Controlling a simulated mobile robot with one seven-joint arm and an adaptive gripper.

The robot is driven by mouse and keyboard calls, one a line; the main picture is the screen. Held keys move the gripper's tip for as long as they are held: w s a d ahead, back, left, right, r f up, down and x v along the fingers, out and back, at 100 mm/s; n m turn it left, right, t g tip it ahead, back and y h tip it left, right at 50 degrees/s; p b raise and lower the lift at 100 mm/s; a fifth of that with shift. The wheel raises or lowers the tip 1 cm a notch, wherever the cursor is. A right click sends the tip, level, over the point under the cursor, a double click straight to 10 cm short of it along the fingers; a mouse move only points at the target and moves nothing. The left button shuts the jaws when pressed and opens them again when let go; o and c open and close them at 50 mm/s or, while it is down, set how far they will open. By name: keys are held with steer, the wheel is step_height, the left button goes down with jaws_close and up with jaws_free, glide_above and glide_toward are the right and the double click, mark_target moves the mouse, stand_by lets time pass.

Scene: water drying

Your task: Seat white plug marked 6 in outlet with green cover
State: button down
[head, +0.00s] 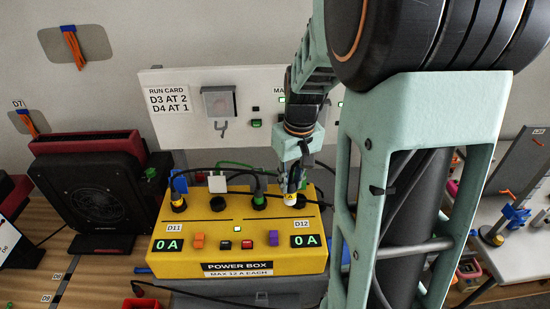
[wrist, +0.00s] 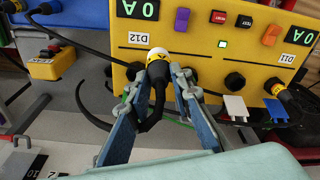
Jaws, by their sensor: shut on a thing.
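My gripper (wrist: 160,88) is shut on a plug (wrist: 157,54) with a white end and a yellow label; its number is not legible. The plug also shows in the head view (head: 290,200), tilted, over the right end of the yellow power box (head: 200,266) near D12. I cannot tell whether it touches the box. The outlet with the green cover appears to be the third from the left (head: 259,201), just left of the plug. In the wrist view a finger partly hides the outlets beside the plug.
A yellow plug (head: 178,203) sits in the left outlet by a blue cover (head: 180,183). A white cover (head: 217,184) stands open at the second outlet. Dark cables run behind the box. A white run-card panel (head: 180,120) stands behind; a black fan unit (head: 95,200) stands left.

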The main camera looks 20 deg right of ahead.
steer(key=shift+w+d+f+b, duration=0.9)
steer(key=shift+w+d+f, duration=0.25)
steer(key=shift+f, duration=0.7)
steer(key=shift+w+d+f+b, duration=0.95)
steer(key=shift+w+f, duration=0.35)
steer(key=shift+f, duration=0.55)
steer(key=shift+w+d+f+b, duration=0.9)
steer(key=shift+w+d+f, duration=0.25)
steer(key=shift+f, duration=0.7)
steer(key=shift+a, duration=0.1)
steer(key=shift+f, duration=0.15)
steer(key=c, duration=1.7)
jaws_free()
steer(key=shift+c, duration=0.2)
